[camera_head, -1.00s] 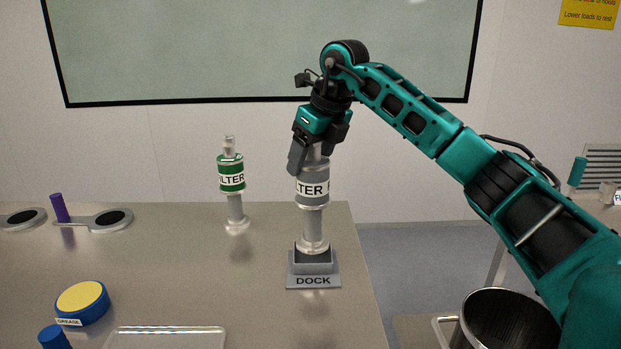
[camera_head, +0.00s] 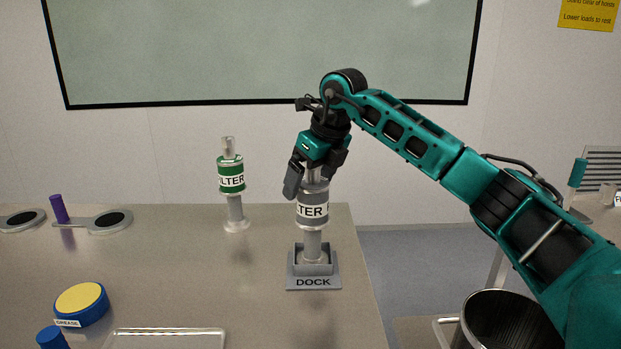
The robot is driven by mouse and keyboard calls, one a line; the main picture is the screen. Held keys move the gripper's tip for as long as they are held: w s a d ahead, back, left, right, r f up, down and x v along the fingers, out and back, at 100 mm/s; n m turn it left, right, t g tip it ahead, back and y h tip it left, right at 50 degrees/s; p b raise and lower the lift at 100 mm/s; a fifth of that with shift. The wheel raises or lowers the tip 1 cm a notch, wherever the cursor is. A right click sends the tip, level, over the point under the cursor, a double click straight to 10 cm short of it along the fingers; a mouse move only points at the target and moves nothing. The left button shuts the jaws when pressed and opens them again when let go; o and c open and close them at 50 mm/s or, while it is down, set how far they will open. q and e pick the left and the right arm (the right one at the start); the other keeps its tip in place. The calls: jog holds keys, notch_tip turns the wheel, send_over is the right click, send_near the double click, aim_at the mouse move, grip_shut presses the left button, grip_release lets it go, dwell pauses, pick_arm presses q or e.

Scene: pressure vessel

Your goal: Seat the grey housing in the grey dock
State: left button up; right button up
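The grey housing (camera_head: 312,210) has a white "FILTER" label and a clear stem. It stands about upright with its lower end inside the walls of the grey dock (camera_head: 314,283); whether it touches the bottom is hidden. My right gripper (camera_head: 313,178) is at the housing's top, pointing down, with one finger on each side of the narrow neck. The fingers look spread, with a slight gap beside the neck at the left finger. My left gripper is not in view.
A green-labelled filter (camera_head: 232,180) stands to the left of the dock.

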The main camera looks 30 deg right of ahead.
jog(key=shift+r, duration=0.3)
jog(key=v, duration=1.1)
jog(key=shift+s+r+p, duration=0.3)
jog(key=shift+r+p, duration=0.05)
jog(key=shift+d, duration=0.1)
